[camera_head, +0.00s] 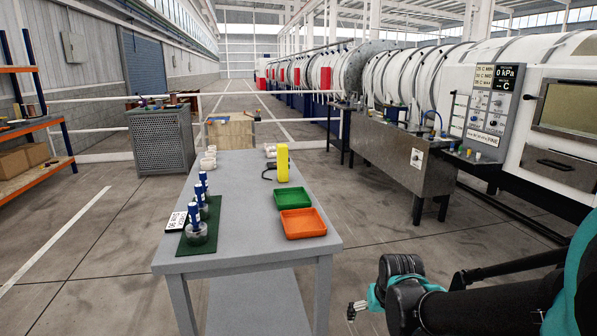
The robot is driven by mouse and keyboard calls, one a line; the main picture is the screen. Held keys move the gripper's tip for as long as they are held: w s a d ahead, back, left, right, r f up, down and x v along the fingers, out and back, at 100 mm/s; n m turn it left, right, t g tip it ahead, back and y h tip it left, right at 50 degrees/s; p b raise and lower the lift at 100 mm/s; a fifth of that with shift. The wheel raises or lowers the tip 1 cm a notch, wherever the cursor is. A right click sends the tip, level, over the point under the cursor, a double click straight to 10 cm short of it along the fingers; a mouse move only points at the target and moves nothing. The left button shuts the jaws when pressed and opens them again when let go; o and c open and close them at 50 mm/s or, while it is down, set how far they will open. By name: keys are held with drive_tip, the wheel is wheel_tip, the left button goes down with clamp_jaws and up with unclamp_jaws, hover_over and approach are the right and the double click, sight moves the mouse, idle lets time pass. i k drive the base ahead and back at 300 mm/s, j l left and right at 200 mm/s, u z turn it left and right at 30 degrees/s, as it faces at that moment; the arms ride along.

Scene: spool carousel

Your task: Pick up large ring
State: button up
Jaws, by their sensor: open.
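I cannot make out a large ring for certain. Several blue-topped upright pieces (202,190) with grey round bases stand on a dark green mat (206,240) along the left side of the grey table (250,238). The nearest base (196,233) is the biggest in the picture. A ring around it cannot be told apart at this size. My gripper (352,311) is open at the lower right, beyond the table's right front corner. It is apart from the table and everything on it, and I see nothing in it.
An orange tray (303,223) and a green tray (292,198) lie on the table's right side. A yellow upright device (282,162) stands behind them. A white card (176,221) lies left of the mat. The table's near middle is bare. Machinery (400,145) lines the right.

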sight(206, 164)
drive_tip(key=j, duration=0.95)
drive_tip(key=i+j, duration=0.1)
drive_tip(key=j, duration=0.8)
drive_tip(key=j+u, duration=0.1)
drive_tip(key=j, duration=0.85)
drive_tip(key=i+j, duration=0.15)
drive_tip(key=j, duration=0.25)
drive_tip(key=i+j, duration=0.2)
drive_tip(key=j, duration=0.15)
drive_tip(key=i+j, duration=0.15)
drive_tip(key=j, duration=0.25)
drive_tip(key=i+j+u, duration=0.1)
drive_tip(key=j, duration=0.25)
drive_tip(key=i+j, duration=0.25)
drive_tip(key=j, duration=0.15)
